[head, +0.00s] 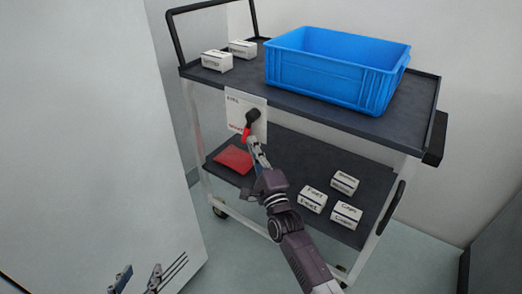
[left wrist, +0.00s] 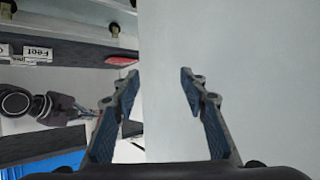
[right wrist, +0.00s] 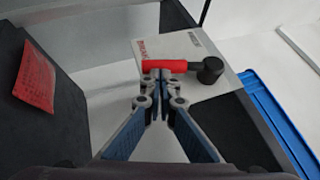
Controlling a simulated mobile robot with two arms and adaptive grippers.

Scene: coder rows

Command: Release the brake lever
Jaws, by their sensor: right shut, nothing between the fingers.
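The brake lever has a red handle (head: 246,133) and a black hub (head: 252,117), on a white plate (head: 235,106) at the cart's side. In the head view the handle points down and slightly left from the hub. My right gripper (head: 254,147) is shut and empty, its tips at the handle's lower end.
The cart's top shelf (head: 325,112) carries a blue crate (head: 330,80) and two white boxes (head: 217,61). The lower shelf (head: 290,160) holds a red packet (head: 233,160) and several small boxes (head: 344,182). A pale panel (head: 95,140) stands close at the left.

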